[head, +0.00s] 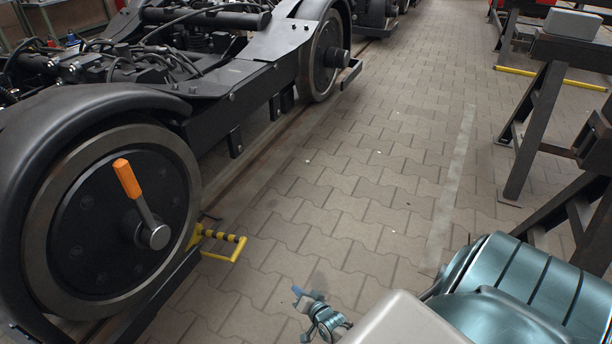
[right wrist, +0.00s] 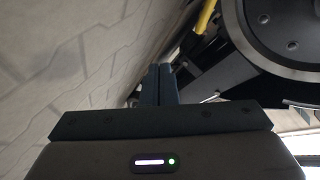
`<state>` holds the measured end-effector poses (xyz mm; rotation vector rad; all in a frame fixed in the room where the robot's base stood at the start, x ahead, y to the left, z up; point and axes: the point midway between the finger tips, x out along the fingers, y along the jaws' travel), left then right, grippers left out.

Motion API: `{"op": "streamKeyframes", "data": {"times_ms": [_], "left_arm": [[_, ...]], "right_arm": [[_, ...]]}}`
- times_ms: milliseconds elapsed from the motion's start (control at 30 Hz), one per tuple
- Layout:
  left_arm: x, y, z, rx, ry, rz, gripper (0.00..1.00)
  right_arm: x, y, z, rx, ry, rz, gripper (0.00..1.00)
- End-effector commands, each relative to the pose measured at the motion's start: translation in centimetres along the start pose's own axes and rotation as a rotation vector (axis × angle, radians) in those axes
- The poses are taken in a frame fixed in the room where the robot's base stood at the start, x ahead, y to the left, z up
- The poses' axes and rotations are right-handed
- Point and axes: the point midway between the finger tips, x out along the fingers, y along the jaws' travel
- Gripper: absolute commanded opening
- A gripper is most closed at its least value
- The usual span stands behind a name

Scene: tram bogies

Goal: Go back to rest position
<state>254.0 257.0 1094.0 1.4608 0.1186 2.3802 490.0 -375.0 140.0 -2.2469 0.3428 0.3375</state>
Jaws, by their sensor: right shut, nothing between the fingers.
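My right gripper (head: 312,298) shows low in the middle of the head view, over the paved floor, clear of the bogie. Its two dark fingers (right wrist: 159,84) are together in the right wrist view, with nothing between them. My right arm reaches in from the lower right of the head view. My left gripper is not in the head view.
A black bogie (head: 230,92) with large wheels (head: 110,222) stands on rails at the left. An orange-handled lever (head: 128,178) sits on the near wheel hub. A yellow-black bracket (head: 222,243) sticks out beside it. Dark steel stands (head: 532,125) are at right. Paving (head: 375,190) between is clear.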

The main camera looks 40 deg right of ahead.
Motion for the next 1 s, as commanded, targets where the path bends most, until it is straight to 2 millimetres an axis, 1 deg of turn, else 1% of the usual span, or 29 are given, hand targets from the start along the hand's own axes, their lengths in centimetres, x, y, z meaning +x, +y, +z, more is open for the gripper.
{"op": "streamKeyframes", "data": {"times_ms": [33, 300, 500, 800, 867, 900, 967, 1000], "left_arm": [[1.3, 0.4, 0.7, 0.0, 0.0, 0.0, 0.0], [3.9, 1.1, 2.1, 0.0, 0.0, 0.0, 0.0], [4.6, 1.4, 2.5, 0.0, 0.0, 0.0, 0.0], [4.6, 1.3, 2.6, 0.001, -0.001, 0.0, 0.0], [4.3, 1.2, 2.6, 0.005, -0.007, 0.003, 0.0], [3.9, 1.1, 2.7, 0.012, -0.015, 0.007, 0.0], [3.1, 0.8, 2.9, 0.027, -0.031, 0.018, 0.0], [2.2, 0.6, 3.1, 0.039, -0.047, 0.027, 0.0]], "right_arm": [[-0.9, -0.5, -0.3, -0.021, -0.019, 0.016, 0.0], [-3.4, -0.5, 0.4, -0.118, -0.101, 0.079, 0.0], [-4.3, -0.3, 0.8, -0.155, -0.134, 0.102, 0.0], [-4.4, -0.2, 0.9, -0.163, -0.139, 0.104, 0.0], [-4.2, -0.8, 0.6, -0.169, -0.129, 0.091, 0.0], [-4.0, -1.7, 0.2, -0.177, -0.116, 0.071, 0.0], [-3.7, -3.8, -0.8, -0.197, -0.082, 0.026, 0.0], [-3.4, -5.7, -1.8, -0.216, -0.05, -0.016, 0.0]]}}
